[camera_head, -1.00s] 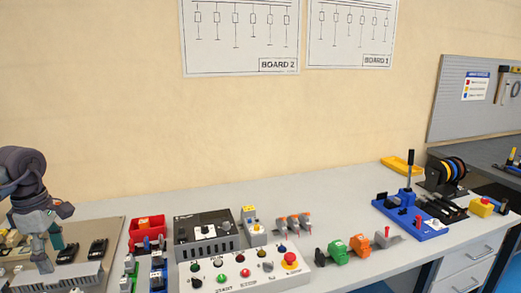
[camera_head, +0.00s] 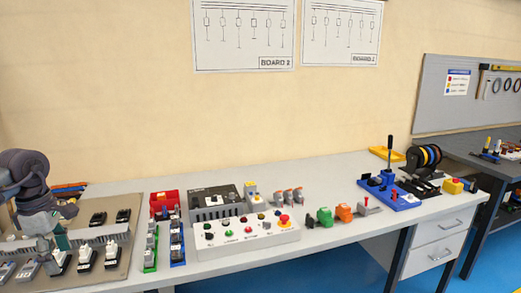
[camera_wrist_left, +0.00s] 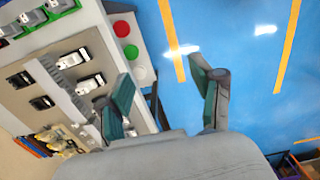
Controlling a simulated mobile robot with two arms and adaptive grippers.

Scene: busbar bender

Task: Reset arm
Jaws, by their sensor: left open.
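My left gripper (camera_head: 52,243) hangs at the left end of the workbench, over the beige board (camera_head: 118,262). In the left wrist view its two fingers (camera_wrist_left: 163,85) are spread apart with nothing between them, and blue floor shows behind. The busbar bender, a blue base (camera_head: 396,198) with an upright black lever (camera_head: 389,151), stands far to the right on the bench, well away from my gripper. My right gripper is not in view.
The board carries black and white devices and a grey duct (camera_head: 92,235). Right of it are a red bin (camera_head: 164,200), green and blue racks, a control box (camera_head: 240,236) with buttons, and clamps. Blue floor (camera_head: 350,272) is open before the bench. A wire spool rack (camera_head: 424,160) stands behind the bender.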

